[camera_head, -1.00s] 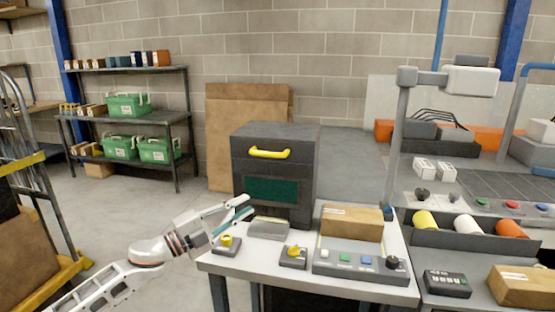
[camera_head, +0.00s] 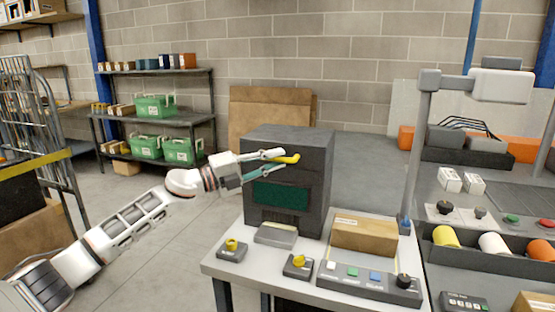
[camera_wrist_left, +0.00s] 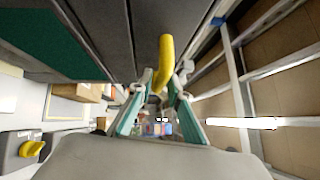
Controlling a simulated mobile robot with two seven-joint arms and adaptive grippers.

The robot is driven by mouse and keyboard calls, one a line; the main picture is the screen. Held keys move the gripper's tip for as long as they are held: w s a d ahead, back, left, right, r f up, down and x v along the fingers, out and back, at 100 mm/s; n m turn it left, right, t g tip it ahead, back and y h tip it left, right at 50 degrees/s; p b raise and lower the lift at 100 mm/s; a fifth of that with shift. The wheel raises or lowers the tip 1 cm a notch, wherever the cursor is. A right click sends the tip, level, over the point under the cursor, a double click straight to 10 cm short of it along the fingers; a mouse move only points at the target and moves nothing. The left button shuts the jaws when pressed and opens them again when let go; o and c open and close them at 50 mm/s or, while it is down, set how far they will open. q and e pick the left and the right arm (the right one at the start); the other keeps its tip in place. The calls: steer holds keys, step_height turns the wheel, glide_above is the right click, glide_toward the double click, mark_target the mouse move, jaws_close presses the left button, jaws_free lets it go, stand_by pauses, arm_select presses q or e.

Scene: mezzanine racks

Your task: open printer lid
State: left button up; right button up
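The printer is a dark grey box (camera_head: 290,215) with a green panel on its front, standing on a white table. A yellow handle (camera_head: 291,159) is on the upper front, and the lid appears closed. My left gripper (camera_head: 276,161) is at the left part of this handle, covering some of it. In the left wrist view the yellow handle (camera_wrist_left: 166,62) reaches between the fingertips of my left gripper (camera_wrist_left: 160,93). The fingers stand apart, with visible gaps beside the handle. Contact cannot be told. My right gripper is not in view.
On the white table (camera_head: 220,264) stand a small grey device (camera_head: 276,235), two yellow-knobbed switches (camera_head: 232,248), a button panel (camera_head: 370,282) and a cardboard box (camera_head: 364,236). A grey post (camera_head: 418,150) rises at the right. Open floor lies left of the table.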

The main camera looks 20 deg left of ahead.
arm_select(q)
steer(key=shift+w+d, duration=0.35)
steer(key=shift+c, duration=0.4)
jaws_close()
steer(key=shift+r, duration=0.15)
